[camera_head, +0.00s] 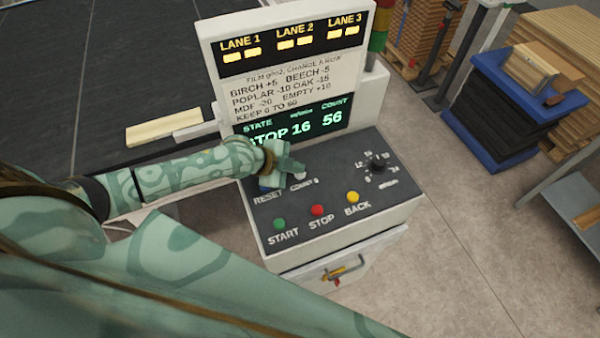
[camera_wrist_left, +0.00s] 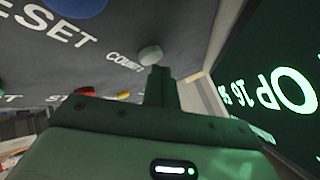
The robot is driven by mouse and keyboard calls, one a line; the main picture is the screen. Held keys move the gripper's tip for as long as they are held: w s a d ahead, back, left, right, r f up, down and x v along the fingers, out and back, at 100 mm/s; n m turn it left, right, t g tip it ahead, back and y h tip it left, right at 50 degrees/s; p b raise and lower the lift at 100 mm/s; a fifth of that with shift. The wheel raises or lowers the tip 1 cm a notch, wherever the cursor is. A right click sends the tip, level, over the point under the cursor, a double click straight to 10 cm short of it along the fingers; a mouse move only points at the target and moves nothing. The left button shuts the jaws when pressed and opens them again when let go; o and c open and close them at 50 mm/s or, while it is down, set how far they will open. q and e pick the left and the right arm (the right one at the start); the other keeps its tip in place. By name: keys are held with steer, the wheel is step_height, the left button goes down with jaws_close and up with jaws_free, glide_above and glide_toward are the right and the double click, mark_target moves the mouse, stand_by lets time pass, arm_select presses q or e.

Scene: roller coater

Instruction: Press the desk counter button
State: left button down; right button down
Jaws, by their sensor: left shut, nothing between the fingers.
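The desk's dark sloped panel (camera_head: 335,205) carries a small white button (camera_head: 299,176) at the label COUNT. In the left wrist view this pale round button (camera_wrist_left: 150,55) stands just beyond my fingertips. My left gripper (camera_head: 293,166) is shut and empty, reaching in from the left over the panel. Its closed fingers (camera_wrist_left: 159,72) point at the button and overlap its lower edge in the picture; I cannot tell whether they touch. The display (camera_head: 295,122) reads STOP 16 and COUNT 56. My right gripper is not in view.
A blue RESET button (camera_head: 266,188) is partly hidden by my gripper. Green START (camera_head: 279,224), red STOP (camera_head: 317,210) and yellow BACK (camera_head: 353,196) buttons line the front. A black knob (camera_head: 378,162) is at right. The upright sign (camera_head: 290,80) stands behind the panel.

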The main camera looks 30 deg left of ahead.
arm_select(q)
steer(key=shift+f+b, duration=0.3)
steer(key=shift+f, duration=0.2)
stand_by(0.7)
steer(key=shift+r+p, duration=0.85)
steer(key=shift+r, duration=0.05)
step_height(320, 180, up, 5)
steer(key=p, duration=0.5)
stand_by(0.8)
